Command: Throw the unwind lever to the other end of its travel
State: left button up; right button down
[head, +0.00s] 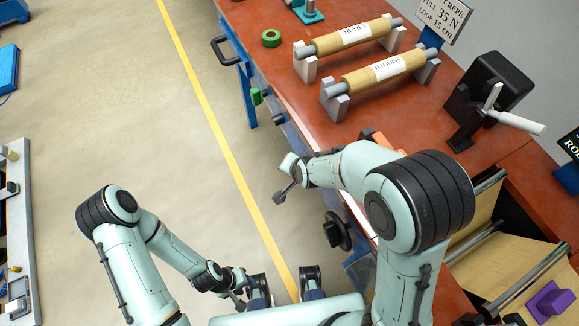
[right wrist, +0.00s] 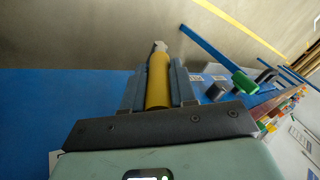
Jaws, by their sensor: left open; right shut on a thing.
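The unwind lever (right wrist: 158,82) has a yellow grip with a pale metal tip and stands out in front of a blue bench panel. My right gripper (right wrist: 160,74) is shut on the yellow grip, one blue-grey finger on each side. In the head view my right arm hides the lever, and the right fingers do not show. The foot of the lever is also hidden in the right wrist view. My left gripper (head: 240,284) is open and empty, low over the floor at the bottom of the head view, well away from the bench.
A green knob (right wrist: 243,82) and a dark knob (right wrist: 267,75) stick out beside the lever. The red bench top (head: 270,68) carries two brown rolls (head: 347,36) and a black box with a crank (head: 490,92). A black handwheel (head: 337,231) juts from the bench front.

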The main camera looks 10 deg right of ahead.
pick_arm(q)
jog(key=shift+s+f+b, duration=0.2)
jog(key=shift+f+b, duration=0.25)
jog(key=shift+f, duration=0.2)
pick_arm(e)
jog(key=shift+s+d+f+t, duration=0.1)
jog(key=shift+s+f+t, duration=0.15)
jog(key=shift+s+t, duration=0.15)
jog(key=c, duration=0.9)
grip_release()
jog(key=shift+r, duration=0.1)
